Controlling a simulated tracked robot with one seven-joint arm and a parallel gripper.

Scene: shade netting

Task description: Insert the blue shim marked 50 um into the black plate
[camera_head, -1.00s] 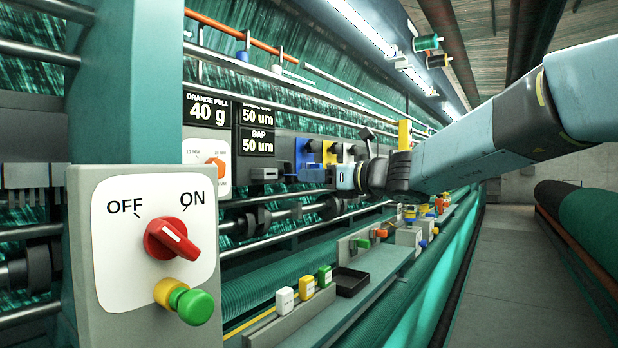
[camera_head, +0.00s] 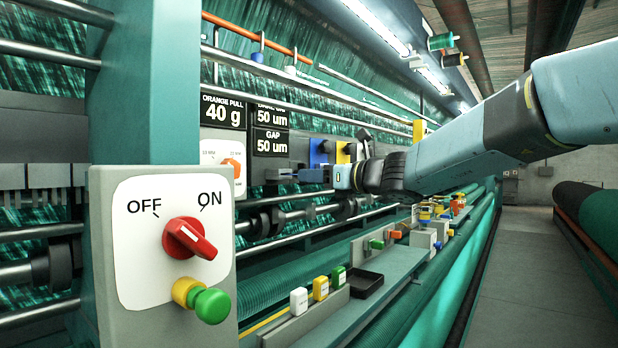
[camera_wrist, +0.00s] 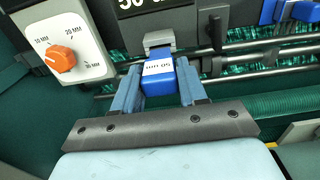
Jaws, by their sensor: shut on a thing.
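The blue shim (camera_wrist: 159,81) carries a white label that seems to read 50 um, upside down in the wrist view. My gripper (camera_wrist: 159,68) is shut on it, one finger on each side. The shim's far end meets or nearly meets a grey block (camera_wrist: 158,40) on the dark machine front; I cannot tell whether it has entered. In the head view my gripper (camera_head: 334,176) holds the shim (camera_head: 314,175) level, just right of the block (camera_head: 279,175). A black plate (camera_head: 270,143) marked GAP 50 um hangs above the block.
Blue (camera_head: 318,152) and yellow (camera_head: 342,152) pieces sit on the panel behind my gripper. Rollers (camera_head: 290,217) run below. A dial with an orange knob (camera_wrist: 60,59) is at left. The switch box (camera_head: 165,260) stands in the foreground. A shelf with a black tray (camera_head: 364,284) lies lower.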

